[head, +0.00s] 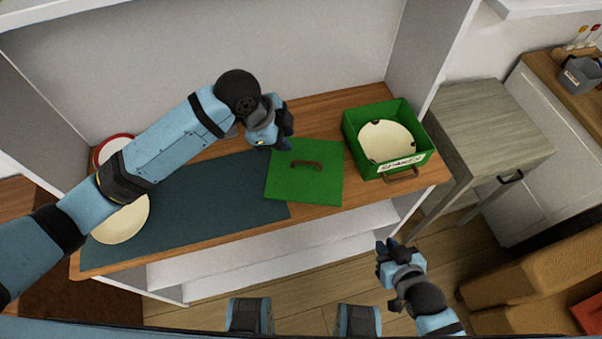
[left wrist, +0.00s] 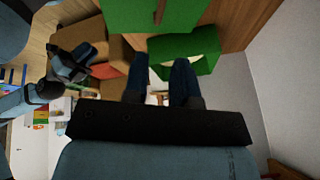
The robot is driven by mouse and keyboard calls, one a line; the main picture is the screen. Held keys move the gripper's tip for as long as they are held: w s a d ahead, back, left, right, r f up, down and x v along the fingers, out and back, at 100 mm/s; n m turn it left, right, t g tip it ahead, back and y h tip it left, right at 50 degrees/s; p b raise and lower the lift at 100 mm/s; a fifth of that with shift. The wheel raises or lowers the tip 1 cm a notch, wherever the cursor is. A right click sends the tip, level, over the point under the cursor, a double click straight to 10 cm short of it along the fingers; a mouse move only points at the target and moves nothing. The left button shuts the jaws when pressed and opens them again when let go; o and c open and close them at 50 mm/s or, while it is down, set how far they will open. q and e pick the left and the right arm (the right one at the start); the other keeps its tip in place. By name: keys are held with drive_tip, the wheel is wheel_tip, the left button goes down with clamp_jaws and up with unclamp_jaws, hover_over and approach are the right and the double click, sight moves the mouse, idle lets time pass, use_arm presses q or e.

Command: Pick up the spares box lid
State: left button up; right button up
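The spares box lid (head: 322,186) is a flat green square with a brown handle (head: 306,164). It lies on the wooden shelf top, partly over the dark mat. It also shows at the top of the left wrist view (left wrist: 130,17). The green spares box (head: 424,161) stands open to its right, labelled on the front, with a cream plate inside. My left gripper (head: 284,132) is above and behind the lid, apart from the handle. Its fingers (left wrist: 160,82) are spread with nothing between them. My right gripper (head: 385,248) hangs in front of the shelf, empty, fingers apart.
A dark mat (head: 190,205) covers the left of the wooden top. A cream plate (head: 122,222) and a red-rimmed plate (head: 108,148) lie at its left end, partly behind my left arm. A grey side table (head: 490,120) stands right of the shelf unit.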

sight(308, 162)
use_arm(q)
drive_tip(key=x, duration=1.3)
drive_tip(key=shift+d+f, duration=0.1)
drive_tip(key=shift+f, duration=0.1)
clamp_jaws()
